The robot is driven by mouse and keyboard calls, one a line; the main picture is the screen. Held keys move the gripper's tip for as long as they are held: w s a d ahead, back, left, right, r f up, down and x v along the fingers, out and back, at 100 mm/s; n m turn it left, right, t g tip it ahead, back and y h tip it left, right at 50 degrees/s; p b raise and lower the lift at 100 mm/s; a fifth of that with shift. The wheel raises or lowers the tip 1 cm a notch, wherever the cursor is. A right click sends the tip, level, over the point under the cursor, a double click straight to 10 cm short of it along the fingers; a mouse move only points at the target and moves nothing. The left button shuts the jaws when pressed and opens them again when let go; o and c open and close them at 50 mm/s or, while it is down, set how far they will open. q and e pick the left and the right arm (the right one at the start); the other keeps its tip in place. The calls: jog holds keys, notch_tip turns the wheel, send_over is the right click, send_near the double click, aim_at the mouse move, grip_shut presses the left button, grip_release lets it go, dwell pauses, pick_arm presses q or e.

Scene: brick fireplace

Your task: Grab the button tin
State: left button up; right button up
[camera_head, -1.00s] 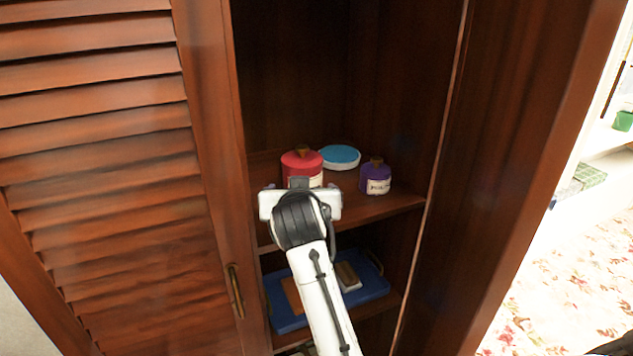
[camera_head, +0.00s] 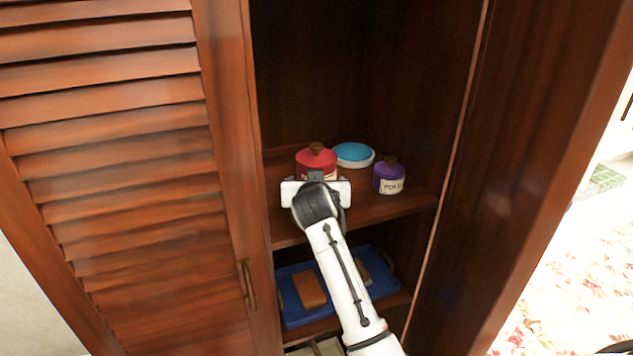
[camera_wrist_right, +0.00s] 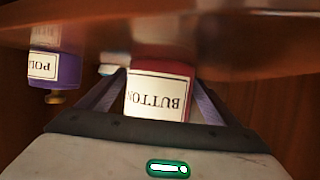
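The button tin is a red round tin (camera_head: 316,158) with a dark knob on its lid, on the upper cabinet shelf. In the right wrist view, which appears upside down, its white label (camera_wrist_right: 158,97) reads "BUTTON". My right gripper (camera_head: 316,181) is directly in front of the tin and hides its lower part. In the wrist view the two fingers of the right gripper (camera_wrist_right: 157,85) are spread, with the tin between or just beyond them. I cannot tell whether they touch it. My left gripper is not in view.
A purple tin (camera_head: 389,177) stands to the right of the red tin, and a blue-lidded white tin (camera_head: 353,154) behind it. The louvred door (camera_head: 110,150) is at left. The lower shelf holds a blue tray (camera_head: 294,318) with a brown block (camera_head: 310,289).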

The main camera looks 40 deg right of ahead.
jog(key=c, duration=1.1)
jog(key=shift+r, duration=0.15)
